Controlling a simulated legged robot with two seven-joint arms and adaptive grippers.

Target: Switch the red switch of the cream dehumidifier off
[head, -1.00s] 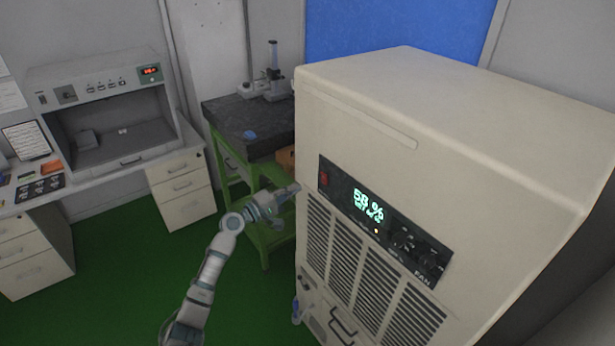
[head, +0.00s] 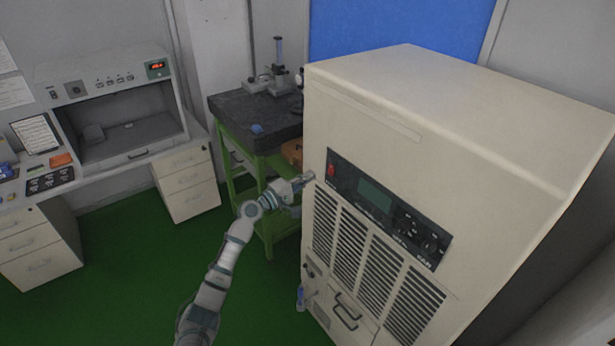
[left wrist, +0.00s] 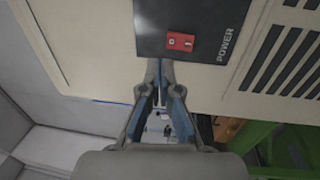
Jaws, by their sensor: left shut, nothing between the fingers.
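The cream dehumidifier (head: 450,130) stands at the right of the head view. Its black control panel (head: 385,210) carries a dark, blank display (head: 376,195). The red switch (head: 331,170) is at the panel's left end. In the left wrist view the red switch (left wrist: 181,41) lies beside the word POWER, just beyond my fingertips. My left gripper (head: 308,178) is shut and empty, close to the panel's left end. In the left wrist view its fingertips (left wrist: 159,64) are together below the switch; I cannot tell if they touch the panel. My right gripper is not in view.
A green-framed bench (head: 262,125) with a dark top stands behind my left arm. A grey cabinet (head: 120,100) and drawers (head: 187,182) are at the left. Vent grilles (head: 355,245) and a handle (head: 346,312) are below the panel. The green floor between is clear.

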